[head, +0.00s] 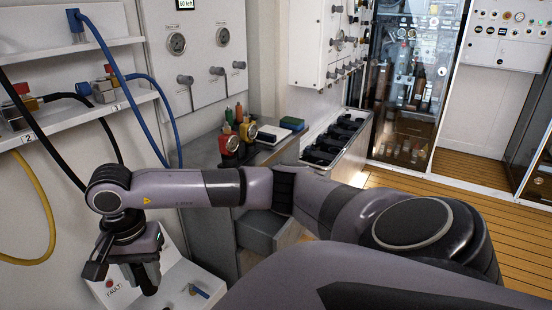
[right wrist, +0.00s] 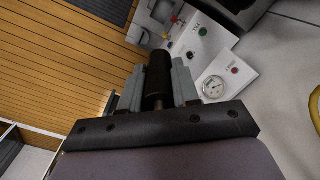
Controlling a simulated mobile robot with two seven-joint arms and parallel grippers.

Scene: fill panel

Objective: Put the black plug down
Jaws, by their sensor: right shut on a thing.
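My right gripper (head: 122,265) hangs at the lower left of the head view, pointing down. In the right wrist view the black plug (right wrist: 158,78), a dark cylinder, sits between the two grey jaws, which are shut on it. The gripper is in front of a white panel (head: 175,278) with a red button marked FAULT; it cannot be told whether the plug touches anything. My left gripper is not in view.
Shelves (head: 60,125) at the left carry couplings with blue, black and yellow hoses (head: 45,215). A grey counter (head: 205,150) holds red and yellow containers. A gauge (right wrist: 213,87) shows in the right wrist view. Wooden floor (head: 420,200) is open at the right.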

